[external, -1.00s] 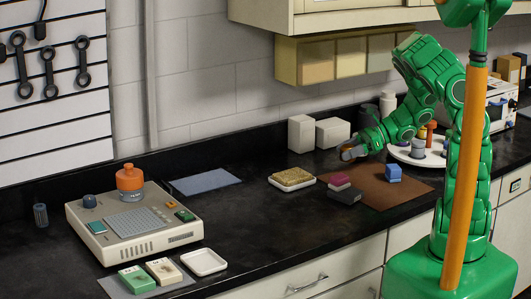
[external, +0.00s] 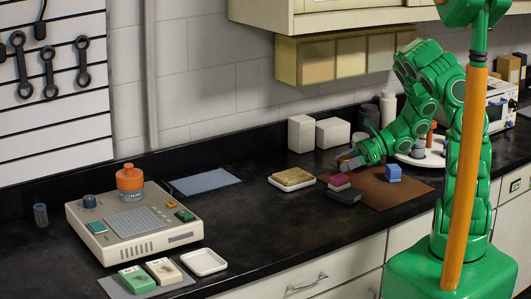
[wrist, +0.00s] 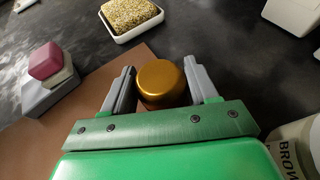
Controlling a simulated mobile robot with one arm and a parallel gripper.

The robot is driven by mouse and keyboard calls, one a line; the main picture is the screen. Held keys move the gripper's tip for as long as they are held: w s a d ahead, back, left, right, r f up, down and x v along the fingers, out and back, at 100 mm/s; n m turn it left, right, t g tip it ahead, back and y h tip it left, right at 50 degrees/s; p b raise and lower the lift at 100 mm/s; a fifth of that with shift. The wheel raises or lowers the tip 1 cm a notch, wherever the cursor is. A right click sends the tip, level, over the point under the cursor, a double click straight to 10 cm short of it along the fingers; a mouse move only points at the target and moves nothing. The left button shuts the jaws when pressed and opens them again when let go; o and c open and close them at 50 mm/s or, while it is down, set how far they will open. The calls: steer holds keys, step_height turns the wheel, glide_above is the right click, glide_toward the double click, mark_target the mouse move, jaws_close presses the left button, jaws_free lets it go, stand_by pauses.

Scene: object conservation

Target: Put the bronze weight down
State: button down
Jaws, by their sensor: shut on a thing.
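The bronze weight (wrist: 160,82) is a short, rounded gold-brown cylinder. In the wrist view it sits between the two grey fingers of my gripper (wrist: 160,70), which is shut on it. In the external view my gripper (external: 349,161) is low over the back left edge of the brown mat (external: 405,196), behind the stacked blocks. The weight shows there only as a small orange-brown patch, mostly hidden by the fingers. I cannot tell whether its underside touches the surface.
A white tray with a tan grainy block (external: 292,177) lies left of the mat. A maroon block (external: 339,180) sits on a stack at the mat's left edge. A blue block (external: 394,172) is on the mat. White boxes (external: 332,131) stand behind. The mat's front is clear.

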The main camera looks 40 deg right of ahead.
steer(key=shift+c, duration=1.5)
jaws_free()
steer(key=shift+f, duration=0.1)
steer(key=shift+d+r, duration=0.1)
steer(key=shift+r, duration=0.1)
steer(key=shift+v, duration=5.9)
steer(key=shift+f, duration=0.1)
